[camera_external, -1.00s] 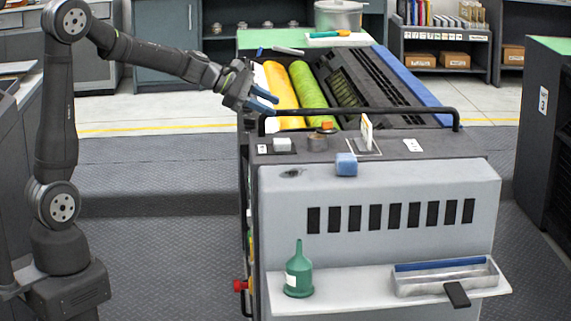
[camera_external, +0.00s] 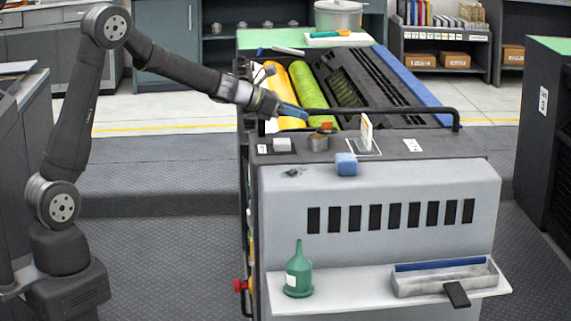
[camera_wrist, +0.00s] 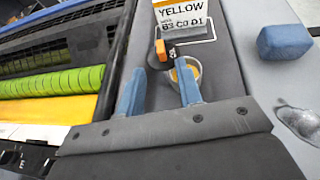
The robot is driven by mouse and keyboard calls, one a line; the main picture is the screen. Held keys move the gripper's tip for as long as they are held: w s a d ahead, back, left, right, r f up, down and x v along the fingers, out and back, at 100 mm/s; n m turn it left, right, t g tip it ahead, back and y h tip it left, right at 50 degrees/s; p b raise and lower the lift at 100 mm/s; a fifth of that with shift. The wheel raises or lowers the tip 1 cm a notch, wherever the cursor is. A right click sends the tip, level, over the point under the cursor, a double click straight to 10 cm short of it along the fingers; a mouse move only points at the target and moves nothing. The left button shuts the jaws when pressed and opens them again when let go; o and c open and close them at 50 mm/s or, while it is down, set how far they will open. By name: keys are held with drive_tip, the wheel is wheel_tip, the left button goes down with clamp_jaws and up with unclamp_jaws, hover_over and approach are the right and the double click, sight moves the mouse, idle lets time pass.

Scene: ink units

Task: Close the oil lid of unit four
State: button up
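An oil cup (camera_external: 318,143), small, round and metallic, stands on the dark top of the ink unit. In the wrist view the cup (camera_wrist: 187,71) shows a yellowish inside, so it looks uncovered. A dark piece with an orange tab (camera_external: 327,127) stands beside its mouth and looks like the raised lid; the tab (camera_wrist: 160,49) also shows in the wrist view. My gripper (camera_external: 300,112) is just behind and left of the cup. In the wrist view its blue fingers (camera_wrist: 160,88) are apart, nothing held. The right fingertip overlaps the cup; contact cannot be told.
A black rail (camera_external: 385,111) crosses behind the cup. A yellow roller (camera_external: 284,93) and green roller (camera_external: 309,85) lie beyond. A card reading YELLOW (camera_wrist: 184,15), a blue block (camera_external: 346,164) and a pale block (camera_external: 282,145) are nearby.

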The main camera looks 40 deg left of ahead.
sight(322, 122)
drive_tip(key=x, duration=0.7)
drive_tip(key=shift+w+d+f, duration=0.15)
drive_tip(key=shift+w+d, duration=0.1)
clamp_jaws()
